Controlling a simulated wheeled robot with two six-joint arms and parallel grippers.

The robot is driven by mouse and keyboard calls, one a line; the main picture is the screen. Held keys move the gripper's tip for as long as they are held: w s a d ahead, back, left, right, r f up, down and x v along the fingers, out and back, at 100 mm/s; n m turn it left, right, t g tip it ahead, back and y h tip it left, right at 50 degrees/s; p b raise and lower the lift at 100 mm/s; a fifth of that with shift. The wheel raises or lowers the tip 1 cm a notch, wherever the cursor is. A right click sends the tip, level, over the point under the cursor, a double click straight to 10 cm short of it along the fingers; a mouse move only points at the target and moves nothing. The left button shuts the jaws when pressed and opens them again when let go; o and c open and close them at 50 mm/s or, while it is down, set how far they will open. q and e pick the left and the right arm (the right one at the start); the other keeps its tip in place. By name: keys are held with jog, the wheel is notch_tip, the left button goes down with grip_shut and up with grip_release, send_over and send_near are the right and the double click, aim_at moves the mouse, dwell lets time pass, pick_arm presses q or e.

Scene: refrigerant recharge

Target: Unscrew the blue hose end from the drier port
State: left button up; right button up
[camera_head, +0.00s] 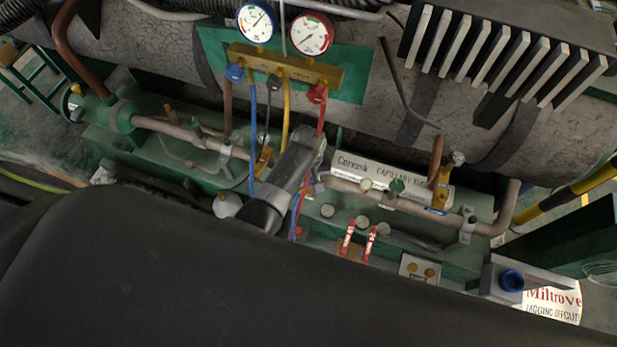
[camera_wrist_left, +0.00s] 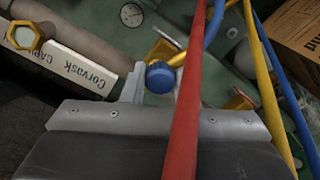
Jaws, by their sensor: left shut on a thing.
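My left gripper (camera_head: 306,152) reaches in over the pipework below the manifold in the head view. In the left wrist view it is shut on the blue hose end (camera_wrist_left: 160,77), a round blue cap at its tips. A yellow brass fitting (camera_wrist_left: 168,50) sits just beyond the cap; I cannot tell how far the thread is engaged. In the head view the hose end and drier port are hidden behind the gripper. The blue hose (camera_head: 252,130) hangs from the manifold (camera_head: 285,66). My right gripper is not in view.
A red hose (camera_head: 320,120) crosses close in front of my left gripper, and a yellow hose (camera_head: 287,105) hangs beside it. A white Corvask capillary tube box (camera_head: 385,175) lies to the right. Red-handled valves (camera_head: 347,238), copper pipes and a finned block (camera_head: 500,60) surround the area.

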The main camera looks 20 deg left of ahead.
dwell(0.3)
pick_arm(q)
jog(key=shift+r+n+p, duration=0.1)
jog(key=shift+n+p, duration=0.25)
jog(key=shift+n, duration=0.15)
jog(key=shift+n+p, duration=0.3)
jog(key=shift+n, duration=1)
jog(key=shift+n+p, duration=0.35)
jog(key=shift+n, duration=1.45)
